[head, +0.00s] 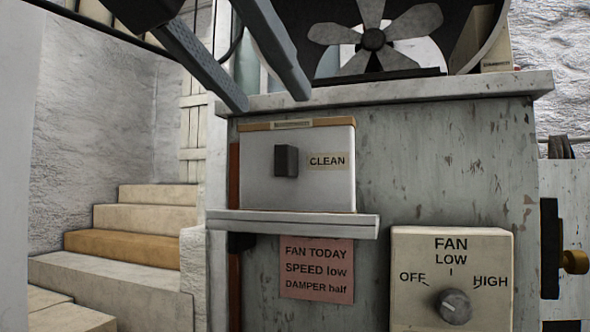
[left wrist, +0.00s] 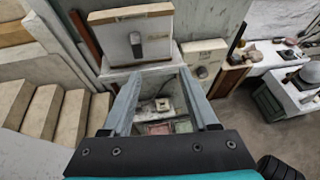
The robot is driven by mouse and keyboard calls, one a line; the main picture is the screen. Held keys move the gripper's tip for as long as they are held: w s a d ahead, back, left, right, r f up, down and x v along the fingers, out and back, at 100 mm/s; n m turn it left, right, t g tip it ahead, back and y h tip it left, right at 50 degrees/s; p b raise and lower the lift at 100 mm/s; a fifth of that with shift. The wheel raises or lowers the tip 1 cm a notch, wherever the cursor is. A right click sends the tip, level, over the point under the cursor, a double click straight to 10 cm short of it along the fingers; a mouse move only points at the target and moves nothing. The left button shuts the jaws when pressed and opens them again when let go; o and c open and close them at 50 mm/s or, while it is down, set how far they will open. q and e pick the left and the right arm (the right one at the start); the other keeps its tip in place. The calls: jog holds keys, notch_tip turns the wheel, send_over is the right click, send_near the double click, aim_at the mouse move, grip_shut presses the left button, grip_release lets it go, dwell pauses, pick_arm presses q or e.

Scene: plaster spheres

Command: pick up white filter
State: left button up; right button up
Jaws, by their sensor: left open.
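The white filter (head: 325,185) is a pale box-like panel with a tan top edge, a dark square handle (head: 286,161) and a CLEAN label. It stands upright on a small ledge (head: 300,223) at the front of the grey cabinet. In the left wrist view the filter (left wrist: 124,48) is beyond the fingertips, with its handle facing me. My left gripper (head: 272,102) comes in from the top left of the head view, its two fingers apart and empty. The fingertips show above the filter's top edge in that view, not holding it. My right gripper is not in view.
A metal fan (head: 373,39) sits above the cabinet's top slab (head: 430,92). A FAN dial box (head: 450,260) and a pink note (head: 317,270) are on the cabinet front. Stone steps (head: 140,242) rise at the left. A cluttered bench (left wrist: 262,62) is at right in the wrist view.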

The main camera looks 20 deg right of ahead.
pick_arm(q)
jog(key=a+r+n+t+y, duration=0.1)
jog(key=a+r, duration=0.1)
jog(key=p, duration=0.2)
send_near(280, 145)
jog(key=shift+t+y, duration=0.3)
jog(key=w+d+f, duration=0.1)
jog(key=d, duration=0.1)
jog(key=w+d+f, duration=0.1)
jog(key=w+d, duration=0.1)
jog(key=shift+w+f, duration=0.15)
jog(key=shift+f, duration=0.25)
jog(key=x, duration=0.1)
jog(key=p+x, duration=0.1)
jog(key=x, duration=0.1)
jog(key=p+x, duration=0.1)
jog(key=x, duration=0.1)
jog(key=shift+w+a+r, duration=0.15)
jog(key=shift+w+a, duration=0.1)
jog(key=shift+w, duration=0.15)
grip_shut()
